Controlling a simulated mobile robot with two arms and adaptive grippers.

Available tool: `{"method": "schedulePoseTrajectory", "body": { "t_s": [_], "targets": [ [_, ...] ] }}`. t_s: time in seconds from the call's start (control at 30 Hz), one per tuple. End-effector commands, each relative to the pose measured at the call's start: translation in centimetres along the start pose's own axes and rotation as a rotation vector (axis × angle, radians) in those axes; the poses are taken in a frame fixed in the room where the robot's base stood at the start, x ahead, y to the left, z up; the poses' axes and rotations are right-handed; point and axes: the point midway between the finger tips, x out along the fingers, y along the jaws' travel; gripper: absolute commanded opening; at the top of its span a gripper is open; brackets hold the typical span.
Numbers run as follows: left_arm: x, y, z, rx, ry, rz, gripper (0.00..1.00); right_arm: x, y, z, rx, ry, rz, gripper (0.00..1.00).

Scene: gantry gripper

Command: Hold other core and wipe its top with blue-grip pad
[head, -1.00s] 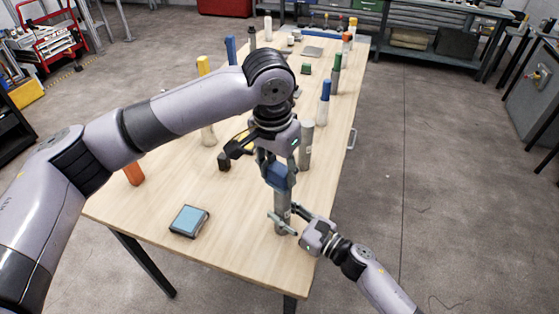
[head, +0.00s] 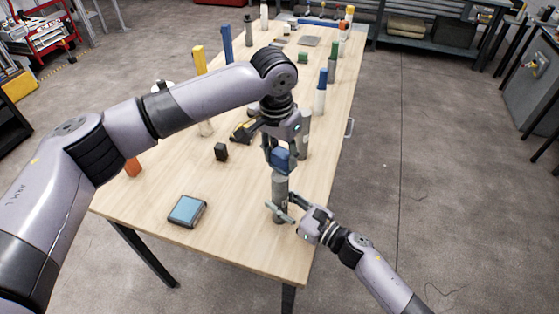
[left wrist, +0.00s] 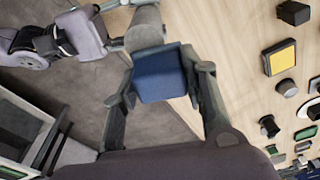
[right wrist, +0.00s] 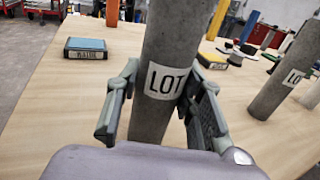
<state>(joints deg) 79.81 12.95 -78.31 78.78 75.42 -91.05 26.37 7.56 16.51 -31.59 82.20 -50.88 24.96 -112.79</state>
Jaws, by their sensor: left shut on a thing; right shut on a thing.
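A grey cylindrical core (head: 279,186) stands upright near the table's right front edge. My right gripper (head: 281,208) is shut around its lower part. In the right wrist view the core (right wrist: 165,50) has a "LOT" label between the fingers. My left gripper (head: 281,150) is shut on the blue-grip pad (head: 282,160), directly over the core's top. In the left wrist view the blue grip (left wrist: 160,76) is between the fingers, with the core (left wrist: 145,28) beyond it. The contact between pad and core is not clear. A second grey core (right wrist: 288,78) stands behind, also labelled "LOT".
A blue-topped box (head: 187,210) lies on the table's front left. A small black block (head: 221,151) and a black-and-yellow item (head: 243,131) are behind it. Several coloured cylinders, including a blue-and-white one (head: 320,98), stand farther back. The front left tabletop is mostly clear.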

Motion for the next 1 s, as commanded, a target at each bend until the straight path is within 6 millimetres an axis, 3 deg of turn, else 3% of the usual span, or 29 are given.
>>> {"method": "schedulePoseTrajectory", "body": {
  "t_s": [0.7, 1.0],
  "targets": [
    [-0.4, 2.4, 5.1, 0.001, -0.003, 0.001, 0.0, 0.0, 0.0, 0.1, 0.0, -0.001, 0.0, 0.0],
    [-4.1, 2.3, 4.5, 0.0, 0.0, -0.001, 0.0, 0.0, 0.0, 0.1, 0.0, -0.001, 0.0, 0.0]
  ]
}}
